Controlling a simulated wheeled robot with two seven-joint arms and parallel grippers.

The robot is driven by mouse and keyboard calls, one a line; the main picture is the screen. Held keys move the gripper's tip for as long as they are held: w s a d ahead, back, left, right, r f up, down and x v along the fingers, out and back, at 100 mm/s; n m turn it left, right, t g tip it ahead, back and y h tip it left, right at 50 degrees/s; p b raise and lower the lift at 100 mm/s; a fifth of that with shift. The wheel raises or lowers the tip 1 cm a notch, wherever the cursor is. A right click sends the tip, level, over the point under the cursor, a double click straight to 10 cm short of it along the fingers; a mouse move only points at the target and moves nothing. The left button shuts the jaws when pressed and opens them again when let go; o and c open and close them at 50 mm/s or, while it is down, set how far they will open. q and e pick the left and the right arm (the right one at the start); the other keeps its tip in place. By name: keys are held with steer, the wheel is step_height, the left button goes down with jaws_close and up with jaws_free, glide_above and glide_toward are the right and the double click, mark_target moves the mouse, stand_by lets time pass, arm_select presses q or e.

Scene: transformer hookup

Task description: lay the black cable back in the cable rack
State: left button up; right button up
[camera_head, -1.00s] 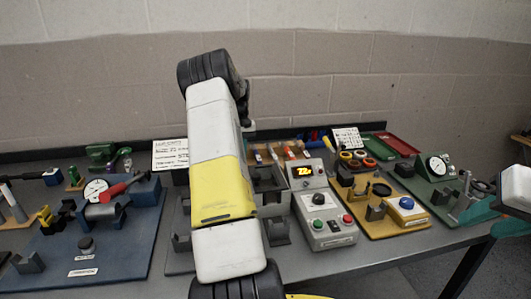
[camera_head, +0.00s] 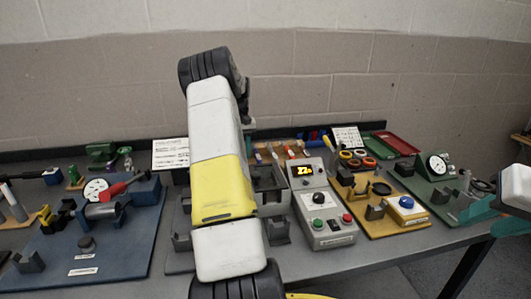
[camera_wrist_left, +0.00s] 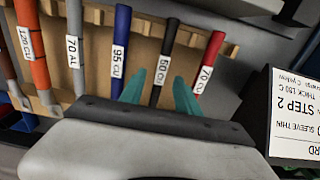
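The black cable (camera_wrist_left: 159,88), labelled 50 CU, lies in the cable rack (camera_wrist_left: 142,55) between a blue and a red cable in the left wrist view. Its upper part rests at a notch of the rack's wooden bar. My left gripper (camera_wrist_left: 160,82) has its two teal fingers on either side of the black cable, with small gaps showing, so it looks open around it. The cable's lower end is hidden behind the gripper body. In the head view my left arm hides the left gripper and part of the rack. My right gripper (camera_head: 484,209) is at the right edge, apart from the rack.
The blue cable (camera_wrist_left: 120,50) and red cable (camera_wrist_left: 207,65) lie close beside the fingers. An instruction card (camera_wrist_left: 296,115) stands nearby. In the head view a grey control box (camera_head: 322,205) and a yellow board (camera_head: 385,223) stand right of my left arm.

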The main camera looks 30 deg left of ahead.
arm_select(q)
steer(key=shift+r, duration=2.95)
steer(key=s+d+r+m+t, duration=0.2)
steer(key=s+d+r, duration=0.2)
steer(key=d+r, duration=0.5)
steer(key=s+d+r+m+t, duration=0.15)
steer(key=s+d+r, duration=0.35)
steer(key=d, duration=0.8)
steer(key=s+d+f+m+t+h, duration=0.2)
steer(key=s+d+m, duration=0.3)
steer(key=s+d, duration=1)
steer(key=s, duration=0.4)
steer(key=shift+d+t, duration=0.15)
steer(key=shift+t, duration=0.2)
steer(key=shift+s+f, duration=0.1)
